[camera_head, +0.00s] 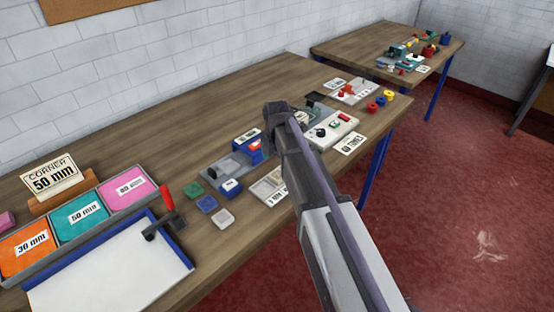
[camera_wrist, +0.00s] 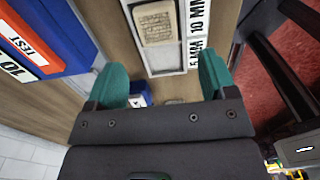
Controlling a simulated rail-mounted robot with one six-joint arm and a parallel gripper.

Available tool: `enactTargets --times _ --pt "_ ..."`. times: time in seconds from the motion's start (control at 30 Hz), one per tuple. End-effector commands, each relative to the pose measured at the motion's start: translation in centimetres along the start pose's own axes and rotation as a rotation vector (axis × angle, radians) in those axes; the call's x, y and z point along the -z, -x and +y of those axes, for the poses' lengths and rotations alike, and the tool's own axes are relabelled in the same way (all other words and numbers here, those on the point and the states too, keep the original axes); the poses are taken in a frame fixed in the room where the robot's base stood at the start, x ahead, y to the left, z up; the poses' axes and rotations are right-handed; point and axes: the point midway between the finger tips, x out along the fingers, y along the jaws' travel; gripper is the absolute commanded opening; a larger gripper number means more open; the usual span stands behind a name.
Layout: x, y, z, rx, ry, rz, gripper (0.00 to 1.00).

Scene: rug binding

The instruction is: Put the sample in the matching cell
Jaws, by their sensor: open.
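In the wrist view my gripper (camera_wrist: 163,78) is open, with two teal fingertips wide apart and nothing held between them. Beyond them is a pale tray (camera_wrist: 168,62) with cells and a side label reading 10 MM and 6 MM. A beige ribbed block (camera_wrist: 156,22), which looks like the sample, lies in the cell beside the 10 MM mark. The cell nearer my fingers looks empty. In the head view the tray (camera_head: 262,191) lies on the wooden table, partly hidden by my arm. My fingertips are hidden there.
A blue box with a TEST label (camera_wrist: 30,40) is at left in the wrist view. In the head view, green (camera_head: 195,188), blue (camera_head: 207,204) and grey (camera_head: 223,219) squares lie near the tray. Colour bins (camera_head: 80,222) are at left.

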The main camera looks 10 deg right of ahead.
Motion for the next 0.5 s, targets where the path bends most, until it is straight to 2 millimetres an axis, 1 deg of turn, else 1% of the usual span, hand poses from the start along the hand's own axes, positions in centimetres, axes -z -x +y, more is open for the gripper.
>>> enactTargets --times 0.03,0.13,0.23,0.37,0.43,0.47,0.5 --pt "0.0 3.0 0.1 0.0 0.0 0.0 0.78" --pt "-0.1 4.9 0.1 -0.001 0.0 -0.001 0.78" --pt "-0.1 5.6 0.1 -0.001 0.001 -0.001 0.78" --pt "-0.1 5.4 0.1 -0.001 -0.004 -0.001 0.78" --pt "0.3 5.3 -0.5 -0.002 -0.057 -0.001 0.78" --pt "0.6 5.3 -1.1 -0.002 -0.108 -0.001 0.78" --pt "1.2 5.3 -2.1 -0.002 -0.207 -0.001 0.78"
